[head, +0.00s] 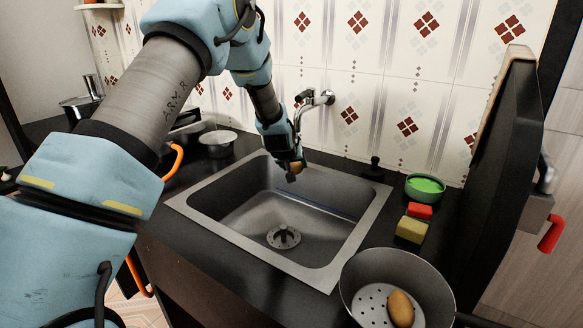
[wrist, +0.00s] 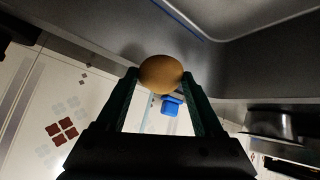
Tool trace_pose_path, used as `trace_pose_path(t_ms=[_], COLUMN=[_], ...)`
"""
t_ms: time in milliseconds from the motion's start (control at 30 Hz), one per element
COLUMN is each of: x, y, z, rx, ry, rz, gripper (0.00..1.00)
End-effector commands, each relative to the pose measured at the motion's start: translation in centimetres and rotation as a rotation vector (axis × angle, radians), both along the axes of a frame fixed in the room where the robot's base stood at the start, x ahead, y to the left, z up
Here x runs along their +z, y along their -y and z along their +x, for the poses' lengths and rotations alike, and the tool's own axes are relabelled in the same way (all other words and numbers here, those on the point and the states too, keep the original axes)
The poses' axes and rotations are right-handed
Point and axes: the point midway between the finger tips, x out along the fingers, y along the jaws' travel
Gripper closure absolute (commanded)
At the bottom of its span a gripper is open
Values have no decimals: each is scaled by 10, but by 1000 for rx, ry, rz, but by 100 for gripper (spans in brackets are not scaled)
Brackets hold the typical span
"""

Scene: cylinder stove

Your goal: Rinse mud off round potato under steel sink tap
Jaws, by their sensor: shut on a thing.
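My gripper (head: 293,170) is over the back part of the steel sink (head: 222,209), close below the wall tap (head: 318,98). It is shut on a round brown potato (wrist: 161,75), held between the two green fingertips in the wrist view. In the head view only a small part of the potato (head: 297,166) shows, and the gripper hides the rest. I see no clear mud patches on the side that shows. I see no water running from the tap. The sink basin is empty, with a drain (head: 284,237) in its floor.
A colander (head: 362,268) with an oval potato (head: 401,308) stands at the front right. A green bowl (head: 425,186), a red sponge (head: 419,211) and a yellow sponge (head: 411,230) are right of the sink. A metal pot (head: 217,140) stands left. A dark upright panel (head: 500,170) bounds the right.

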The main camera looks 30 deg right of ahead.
Motion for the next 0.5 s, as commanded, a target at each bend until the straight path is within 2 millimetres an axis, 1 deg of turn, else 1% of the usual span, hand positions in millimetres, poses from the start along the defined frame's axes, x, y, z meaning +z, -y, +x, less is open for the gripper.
trace_pose_path(t_ms=[167,500], x=[0,0], y=[-3,-23], z=[-2,-18], rx=[1,2], ry=[0,0], rz=[-1,-2], gripper=[97,97])
